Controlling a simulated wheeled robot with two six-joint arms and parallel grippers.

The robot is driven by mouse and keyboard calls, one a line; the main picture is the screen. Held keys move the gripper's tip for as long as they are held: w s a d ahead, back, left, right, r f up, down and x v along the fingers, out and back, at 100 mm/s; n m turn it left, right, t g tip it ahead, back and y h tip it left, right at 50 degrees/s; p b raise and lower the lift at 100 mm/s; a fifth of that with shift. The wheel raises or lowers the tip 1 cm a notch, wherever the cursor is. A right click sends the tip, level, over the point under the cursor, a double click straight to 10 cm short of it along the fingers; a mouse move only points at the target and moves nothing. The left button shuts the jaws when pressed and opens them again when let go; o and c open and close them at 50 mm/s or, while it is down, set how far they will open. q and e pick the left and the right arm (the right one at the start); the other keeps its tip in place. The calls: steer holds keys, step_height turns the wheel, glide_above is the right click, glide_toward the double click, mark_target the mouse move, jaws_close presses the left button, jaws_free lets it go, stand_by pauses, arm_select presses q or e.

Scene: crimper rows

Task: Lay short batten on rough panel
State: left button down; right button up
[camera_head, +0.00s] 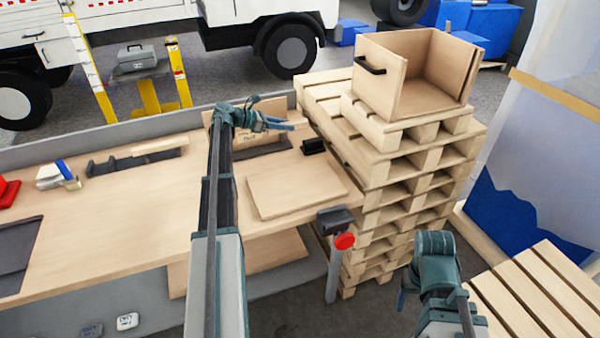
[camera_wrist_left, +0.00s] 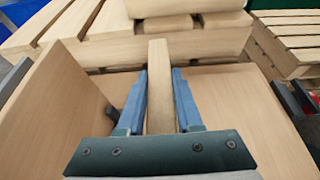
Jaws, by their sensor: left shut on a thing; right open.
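My left gripper (camera_head: 281,125) is over the back right of the workbench (camera_head: 110,215), its blue fingers pointing right. In the left wrist view it is shut on a batten (camera_wrist_left: 159,85), a narrow wooden strip between the fingers, pointing away from the camera. In the head view the batten cannot be made out clearly. A flat wooden panel (camera_head: 295,190) lies on the bench right of my left arm, apart from the gripper; its roughness cannot be told. Another board (camera_head: 213,117) stands upright behind the gripper. My right gripper (camera_head: 404,293) is open and empty, right of the bench.
A dark rack (camera_head: 105,166) with a pale wooden strip (camera_head: 160,145) lies at the bench's back left. A clamp with a red knob (camera_head: 344,241) stands at the front right corner. Stacked pallets (camera_head: 385,150) carrying an open wooden box (camera_head: 400,105) rise close right of the bench.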

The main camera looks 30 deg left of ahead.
arm_select(q)
steer(key=b, duration=0.2)
glide_above(292, 202)
step_height(292, 202, down, 2)
steer(key=shift+d+f, duration=0.1)
steer(key=shift+d, duration=0.05)
steer(key=shift+f, duration=0.1)
step_height(292, 202, down, 10)
steer(key=b, duration=0.9)
steer(key=shift+r+b, duration=0.25)
steer(key=shift+b, duration=0.1)
steer(key=c, duration=0.5)
jaws_free()
